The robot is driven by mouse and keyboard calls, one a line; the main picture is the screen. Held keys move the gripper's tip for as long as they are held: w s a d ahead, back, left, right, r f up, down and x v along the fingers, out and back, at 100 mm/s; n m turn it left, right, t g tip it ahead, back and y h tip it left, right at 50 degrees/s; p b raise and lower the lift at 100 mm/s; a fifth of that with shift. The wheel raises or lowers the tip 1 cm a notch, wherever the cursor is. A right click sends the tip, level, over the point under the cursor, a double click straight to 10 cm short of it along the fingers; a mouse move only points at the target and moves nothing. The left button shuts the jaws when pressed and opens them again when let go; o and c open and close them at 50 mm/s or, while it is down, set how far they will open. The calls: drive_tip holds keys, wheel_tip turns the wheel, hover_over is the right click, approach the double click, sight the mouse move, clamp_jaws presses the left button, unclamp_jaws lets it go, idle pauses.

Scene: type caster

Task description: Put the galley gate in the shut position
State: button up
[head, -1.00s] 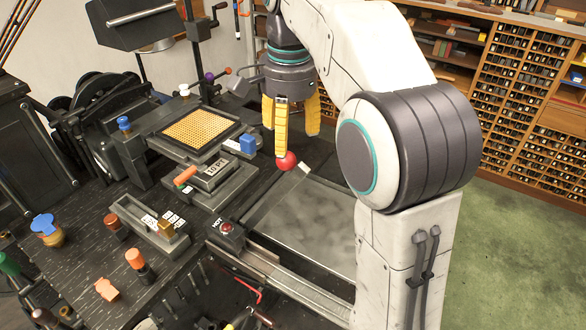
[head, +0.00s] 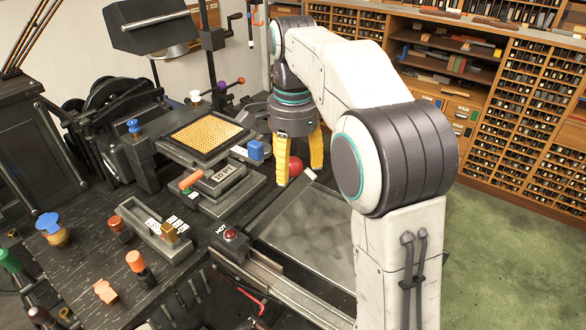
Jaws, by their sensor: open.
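The galley (head: 310,240) is a shallow grey metal tray on the dark bench, left of my arm's column. The gate looks to be the flat metal bar (head: 276,208) lying slantwise along the galley's left side. A red ball knob (head: 296,166) shows near the bar's far end. My gripper (head: 299,174) points down there with its yellow fingers spread. The knob shows in the gap between the fingers, partly behind the left one. I cannot tell whether either finger touches it.
A red button marked HOT (head: 230,235) sits by the galley's near left corner. Type cases (head: 510,90) stand behind at right.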

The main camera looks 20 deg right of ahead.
drive_tip(key=shift+f, duration=0.45)
